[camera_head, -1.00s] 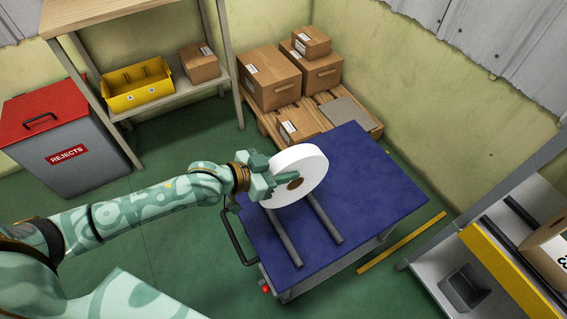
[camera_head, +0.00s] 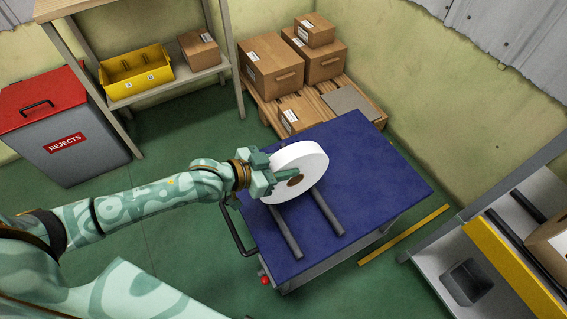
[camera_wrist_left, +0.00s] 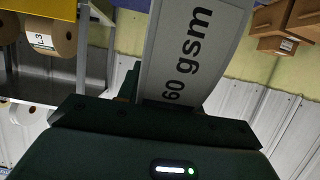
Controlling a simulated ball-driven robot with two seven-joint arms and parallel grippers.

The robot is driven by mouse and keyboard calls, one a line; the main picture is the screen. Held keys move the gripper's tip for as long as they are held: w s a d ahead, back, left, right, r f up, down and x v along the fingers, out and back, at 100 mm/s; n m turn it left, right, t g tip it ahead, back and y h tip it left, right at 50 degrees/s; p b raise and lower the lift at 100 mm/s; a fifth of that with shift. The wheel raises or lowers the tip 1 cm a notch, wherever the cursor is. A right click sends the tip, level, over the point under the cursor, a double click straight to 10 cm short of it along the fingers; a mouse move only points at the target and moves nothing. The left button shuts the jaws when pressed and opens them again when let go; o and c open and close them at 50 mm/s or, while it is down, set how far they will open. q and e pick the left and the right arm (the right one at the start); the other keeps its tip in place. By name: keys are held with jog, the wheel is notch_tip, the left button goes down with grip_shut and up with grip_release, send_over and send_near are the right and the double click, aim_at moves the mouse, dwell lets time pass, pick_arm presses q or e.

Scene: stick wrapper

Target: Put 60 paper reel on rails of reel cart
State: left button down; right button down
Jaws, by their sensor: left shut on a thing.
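The white 60 paper reel (camera_head: 310,161) stands on edge over the far end of the two grey rails (camera_head: 284,236) of the reel cart (camera_head: 385,185). It has a brown core, and its rim reads "60 gsm" in the left wrist view (camera_wrist_left: 197,45). My left gripper (camera_head: 272,174) is shut on the reel at its left side, with one finger across the face near the core. The reel's lower edge is at the rails; I cannot tell whether it rests on them. My right gripper is not in view.
The blue cart top is otherwise clear. A grey reject bin (camera_head: 70,150) with a red lid and a shelf with a yellow bin (camera_head: 135,78) stand at left. Cartons (camera_head: 270,68) sit on a pallet behind. A rack with a yellow beam (camera_head: 510,270) is at right.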

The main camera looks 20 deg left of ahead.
pick_arm(q)
jog(key=shift+f, duration=0.25)
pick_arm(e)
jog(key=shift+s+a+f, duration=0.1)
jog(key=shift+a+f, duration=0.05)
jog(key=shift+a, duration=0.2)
pick_arm(q)
jog(key=shift+f, duration=0.25)
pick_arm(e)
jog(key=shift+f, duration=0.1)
pick_arm(q)
jog(key=shift+f+b, duration=0.1)
jog(key=shift+b, duration=0.25)
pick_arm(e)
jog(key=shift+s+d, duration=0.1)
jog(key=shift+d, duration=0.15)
pick_arm(q)
jog(key=shift+f, duration=0.3)
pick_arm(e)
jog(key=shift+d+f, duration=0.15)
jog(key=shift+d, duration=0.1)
pick_arm(q)
jog(key=shift+f, duration=0.2)
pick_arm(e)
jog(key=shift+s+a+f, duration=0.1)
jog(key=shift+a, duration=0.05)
